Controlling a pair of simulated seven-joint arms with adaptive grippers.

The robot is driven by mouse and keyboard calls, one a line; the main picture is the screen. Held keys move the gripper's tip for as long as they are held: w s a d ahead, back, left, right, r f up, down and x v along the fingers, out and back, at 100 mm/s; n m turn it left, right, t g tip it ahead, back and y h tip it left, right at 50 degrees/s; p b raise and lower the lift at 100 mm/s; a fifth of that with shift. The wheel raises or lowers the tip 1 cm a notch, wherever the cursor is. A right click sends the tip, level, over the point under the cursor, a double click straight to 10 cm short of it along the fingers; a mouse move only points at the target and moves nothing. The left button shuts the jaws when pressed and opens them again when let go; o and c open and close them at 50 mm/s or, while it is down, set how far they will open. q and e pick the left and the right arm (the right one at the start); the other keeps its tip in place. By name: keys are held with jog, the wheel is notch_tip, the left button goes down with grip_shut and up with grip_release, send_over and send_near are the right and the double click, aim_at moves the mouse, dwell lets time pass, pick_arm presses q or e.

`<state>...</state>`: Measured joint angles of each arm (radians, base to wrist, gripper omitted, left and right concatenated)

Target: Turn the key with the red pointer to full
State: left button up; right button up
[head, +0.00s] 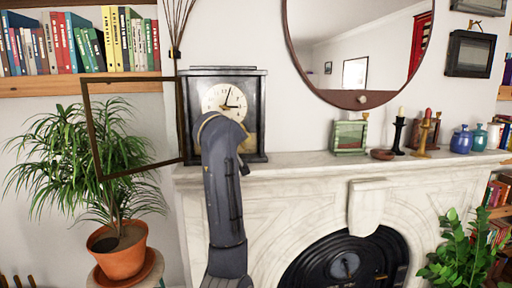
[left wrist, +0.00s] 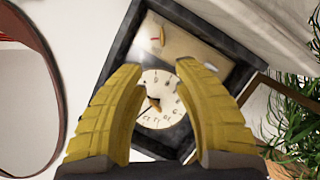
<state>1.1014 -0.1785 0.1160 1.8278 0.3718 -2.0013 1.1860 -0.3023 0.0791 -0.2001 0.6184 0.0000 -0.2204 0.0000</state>
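The dark-framed clock (head: 250,90) stands on the left end of the mantel, its white dial (head: 222,98) partly covered by my left arm. In the left wrist view the clock (left wrist: 128,38) looks upside down and tilted. A small red pointer (left wrist: 162,34) shows on the pale panel beside the dial, by a small pale disc. A small whitish piece (left wrist: 211,67) near the right fingertip may be the key; I cannot tell. My left gripper (left wrist: 162,66) is open and empty, its yellow fingers in front of the dial (left wrist: 160,98). My right gripper is out of view.
The clock's framed door (head: 92,130) stands open to the left, before a potted plant (head: 118,255). A green frame (head: 349,137), bowl (head: 381,154), candlesticks (head: 398,138) and vases (head: 461,140) stand further right on the mantel (head: 300,172). A round mirror (head: 362,98) hangs above.

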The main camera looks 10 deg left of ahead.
aim_at(243, 144)
pick_arm(q)
jog(key=x, duration=1.7)
jog(key=shift+w+a+f, duration=0.1)
jog(key=shift+a+f, duration=0.1)
jog(key=shift+a, duration=0.05)
jog(key=shift+c, duration=0.3)
grip_shut()
